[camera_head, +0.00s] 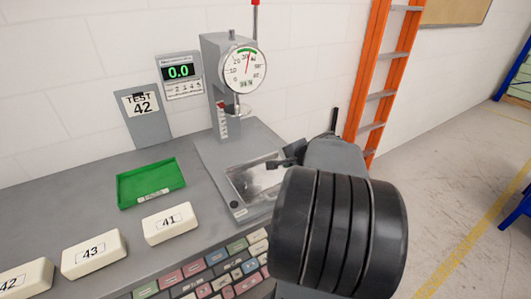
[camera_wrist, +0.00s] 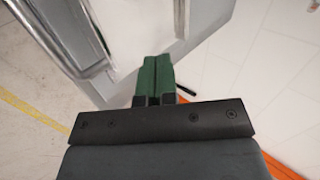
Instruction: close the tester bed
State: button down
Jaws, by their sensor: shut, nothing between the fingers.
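The tester (camera_head: 214,85) is a grey press with a round dial gauge, standing at the back of the bench. Its bed (camera_head: 250,184) is a shiny metal piece low on the tester's base, with its right side partly hidden by my arm. My gripper (camera_head: 280,163) is beside the bed's right part, small and dark in the head view. In the wrist view its green fingers (camera_wrist: 153,75) are together with nothing between them. I cannot tell whether the fingers touch the bed.
A green tray (camera_head: 150,184) lies empty left of the tester. Foam blocks labelled 41 (camera_head: 170,223), 43 (camera_head: 94,254) and 42 (camera_head: 25,280) lie along the front. A display reads 0.0 (camera_head: 179,72); a sign reads TEST 42 (camera_head: 141,104). An orange ladder (camera_head: 371,70) stands behind.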

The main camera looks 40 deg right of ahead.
aim_at(269, 158)
jog(key=shift+w+d+f+m+h, duration=0.15)
jog(key=shift+w+d+f+m, duration=0.1)
jog(key=shift+d, duration=0.3)
jog(key=shift+w+d+f+m+h, duration=0.15)
jog(key=shift+d+m, duration=0.1)
jog(key=shift+d, duration=0.25)
jog(key=x, duration=0.9)
jog(key=shift+a+b, duration=0.2)
jog(key=shift+b, duration=0.2)
jog(key=shift+w+d+r+p, duration=0.1)
jog(key=shift+w+p, duration=0.2)
jog(key=shift+w, duration=0.25)
jog(key=shift+w+d+r+p, duration=0.1)
jog(key=shift+w+p, duration=0.15)
jog(key=shift+w, duration=0.3)
jog(key=shift+w+d+f, duration=0.1)
jog(key=shift+w+d, duration=0.05)
jog(key=shift+w, duration=0.75)
